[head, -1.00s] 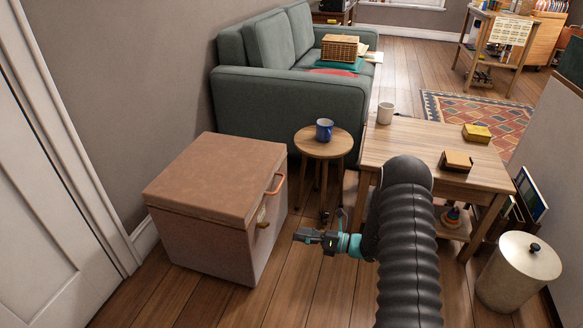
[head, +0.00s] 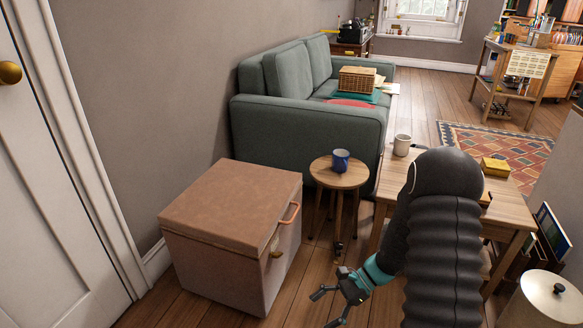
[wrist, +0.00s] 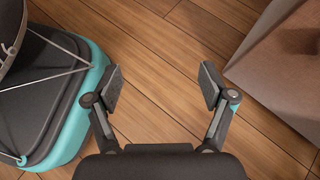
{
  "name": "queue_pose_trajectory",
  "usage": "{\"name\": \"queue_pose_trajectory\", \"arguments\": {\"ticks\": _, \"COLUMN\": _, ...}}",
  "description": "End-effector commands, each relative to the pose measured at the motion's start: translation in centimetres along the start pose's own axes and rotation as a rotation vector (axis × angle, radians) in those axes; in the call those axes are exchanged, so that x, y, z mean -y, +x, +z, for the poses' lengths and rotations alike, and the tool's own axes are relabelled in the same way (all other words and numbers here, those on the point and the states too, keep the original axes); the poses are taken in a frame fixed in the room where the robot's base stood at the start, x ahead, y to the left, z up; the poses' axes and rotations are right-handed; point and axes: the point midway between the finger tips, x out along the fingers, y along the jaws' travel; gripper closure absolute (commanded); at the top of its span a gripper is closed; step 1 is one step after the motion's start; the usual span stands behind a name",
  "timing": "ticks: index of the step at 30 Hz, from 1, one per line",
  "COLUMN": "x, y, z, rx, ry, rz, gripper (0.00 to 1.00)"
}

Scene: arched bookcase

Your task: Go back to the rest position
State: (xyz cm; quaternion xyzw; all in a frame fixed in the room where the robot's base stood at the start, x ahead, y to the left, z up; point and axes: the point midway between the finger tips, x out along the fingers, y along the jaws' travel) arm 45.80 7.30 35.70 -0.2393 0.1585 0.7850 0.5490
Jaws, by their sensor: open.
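My gripper (head: 329,309) is at the bottom middle of the head view, low over the wooden floor and to the right of the brown storage box. In the wrist view my gripper (wrist: 160,88) is open, its two fingers apart with only floorboards between them. It holds nothing. My arm rises in front of the wooden table and hides part of it.
A brown lidded box (head: 225,205) stands left; its side shows in the wrist view (wrist: 285,70). A round stool (head: 338,175) holds a blue mug (head: 340,160). The wooden table (head: 392,180) bears a pale mug (head: 402,144). A metal bin (head: 545,300) stands at right.

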Motion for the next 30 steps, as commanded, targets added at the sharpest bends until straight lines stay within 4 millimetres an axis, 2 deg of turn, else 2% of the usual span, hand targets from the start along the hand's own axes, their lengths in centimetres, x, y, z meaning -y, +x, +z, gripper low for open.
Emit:
{"name": "queue_pose_trajectory", "arguments": {"ticks": 3, "x": -1.8, "y": -1.9, "z": 2.2, "rx": -0.108, "ry": -0.153, "rz": 0.07, "gripper": 0.18}}
{"name": "queue_pose_trajectory", "arguments": {"ticks": 15, "x": -7.1, "y": -8.1, "z": 7.9, "rx": -0.441, "ry": -0.591, "rz": 0.276, "gripper": 0.18}}
{"name": "queue_pose_trajectory", "arguments": {"ticks": 30, "x": -12.2, "y": -14.7, "z": 15.2, "rx": -0.843, "ry": -0.988, "rz": 0.443, "gripper": 0.18}}
